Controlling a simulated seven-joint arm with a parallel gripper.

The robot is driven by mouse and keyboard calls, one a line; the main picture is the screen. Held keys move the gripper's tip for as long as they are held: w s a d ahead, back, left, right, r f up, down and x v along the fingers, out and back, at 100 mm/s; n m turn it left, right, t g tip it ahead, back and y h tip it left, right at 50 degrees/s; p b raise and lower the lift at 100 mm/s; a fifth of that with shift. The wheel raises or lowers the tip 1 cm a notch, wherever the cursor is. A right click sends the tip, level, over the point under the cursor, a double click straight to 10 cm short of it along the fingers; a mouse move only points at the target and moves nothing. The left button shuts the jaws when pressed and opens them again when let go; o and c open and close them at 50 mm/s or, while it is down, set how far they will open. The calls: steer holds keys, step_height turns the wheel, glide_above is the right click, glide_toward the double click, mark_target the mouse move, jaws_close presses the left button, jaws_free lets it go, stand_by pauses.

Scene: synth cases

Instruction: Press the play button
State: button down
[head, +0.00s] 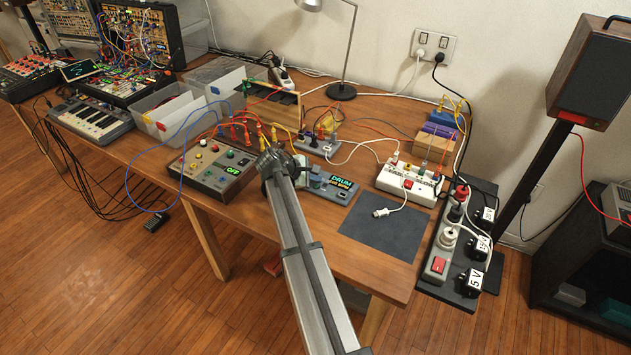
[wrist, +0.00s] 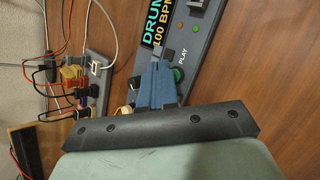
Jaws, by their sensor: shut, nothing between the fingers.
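The drum machine (head: 341,190) is a grey box on the table with a lit display reading DRUM and, in the wrist view (wrist: 200,22), 100 BPM. Its green play button (wrist: 179,75) shows beside the PLAY label in the wrist view. My gripper (wrist: 158,66) is shut and empty, its blue fingers over the drum machine. The fingertips appear just left of the play button in the wrist view; I cannot tell their height above the panel. In the head view my arm's end hides part of the machine's left side, and the button cannot be made out.
A control box with an OFF display (head: 234,168) stands left of my arm. A white power strip (head: 408,184) and a dark mat (head: 382,229) with a white cable plug lie to the right. Loose cables and plugs crowd the table behind.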

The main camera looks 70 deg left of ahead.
mark_target(315, 188)
steer(key=shift+f, duration=0.15)
stand_by(0.5)
steer(key=shift+f, duration=0.35)
stand_by(0.4)
steer(key=shift+r, duration=0.5)
step_height(315, 188, up, 6)
stand_by(1.0)
stand_by(0.4)
